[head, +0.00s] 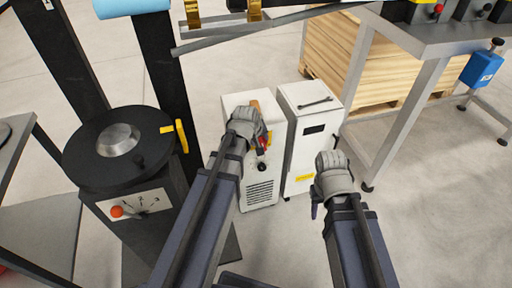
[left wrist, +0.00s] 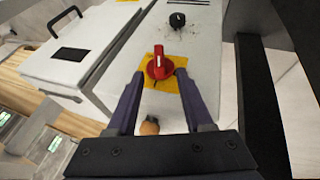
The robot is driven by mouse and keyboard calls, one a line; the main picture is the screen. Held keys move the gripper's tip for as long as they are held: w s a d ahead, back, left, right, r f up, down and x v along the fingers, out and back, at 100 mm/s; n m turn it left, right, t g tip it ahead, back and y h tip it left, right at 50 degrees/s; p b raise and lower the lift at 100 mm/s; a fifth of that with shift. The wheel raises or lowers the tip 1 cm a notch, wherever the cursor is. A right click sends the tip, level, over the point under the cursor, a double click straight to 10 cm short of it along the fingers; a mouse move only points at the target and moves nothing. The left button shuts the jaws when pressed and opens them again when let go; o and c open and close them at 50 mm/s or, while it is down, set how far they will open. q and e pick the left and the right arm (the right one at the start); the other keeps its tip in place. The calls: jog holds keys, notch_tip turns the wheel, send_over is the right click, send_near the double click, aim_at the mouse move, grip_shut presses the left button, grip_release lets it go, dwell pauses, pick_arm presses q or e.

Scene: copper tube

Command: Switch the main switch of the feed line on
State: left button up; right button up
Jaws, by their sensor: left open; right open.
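The main switch is a red rotary knob (head: 263,145) on a yellow plate (head: 269,138), on the front of a white cabinet (head: 261,190). In the left wrist view the red knob (left wrist: 159,65) stands up from its yellow plate (left wrist: 180,63); which setting it is at, I cannot tell. My left gripper (head: 256,134) is at the cabinet front, partly hiding the switch. In the left wrist view its jaws (left wrist: 160,78) are open, one on each side of the knob, with visible gaps. My right gripper (head: 319,192) hangs in front of the second white cabinet, away from the switch.
A black knob (head: 262,166) sits below the switch. A dark machine (head: 85,165) with a dial is on the left. A metal bench (head: 445,42) stands right. Floor at lower right is clear.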

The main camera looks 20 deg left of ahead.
aim_at(262, 143)
pick_arm(q)
jog(key=shift+b+x, duration=3.45)
jog(key=shift+x, duration=0.5)
grip_shut()
jog(key=shift+r, duration=0.1)
